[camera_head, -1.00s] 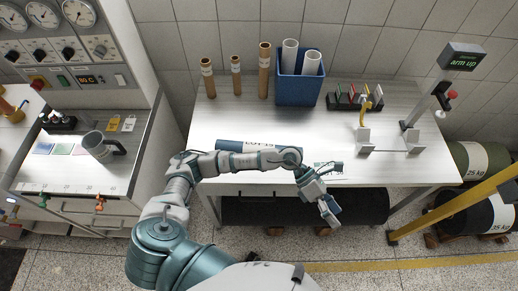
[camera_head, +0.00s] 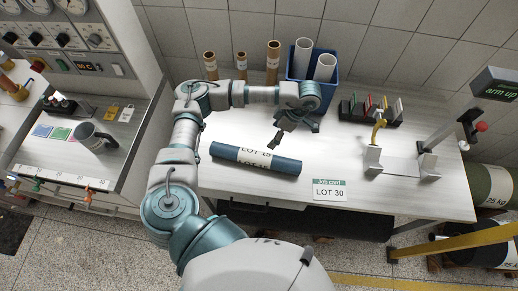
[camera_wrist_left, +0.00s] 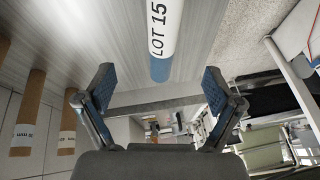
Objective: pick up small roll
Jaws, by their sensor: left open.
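A dark blue roll (camera_head: 275,163) with a white band marked LOT 15 lies on the metal table. In the left wrist view its end (camera_wrist_left: 160,69) and label show between and beyond the fingers. Three upright brown rolls with white labels, a left one (camera_head: 210,66), a middle one (camera_head: 242,62) and a taller right one (camera_head: 273,62), stand at the back. My left gripper (camera_head: 275,139) is open and empty, above the table just behind the blue roll. Its spread fingers (camera_wrist_left: 160,92) show in the wrist view. My right gripper is not in view.
A blue bin (camera_head: 324,90) with white rolls stands behind my left wrist. A LOT 30 job card (camera_head: 330,190) lies at the table's front edge.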

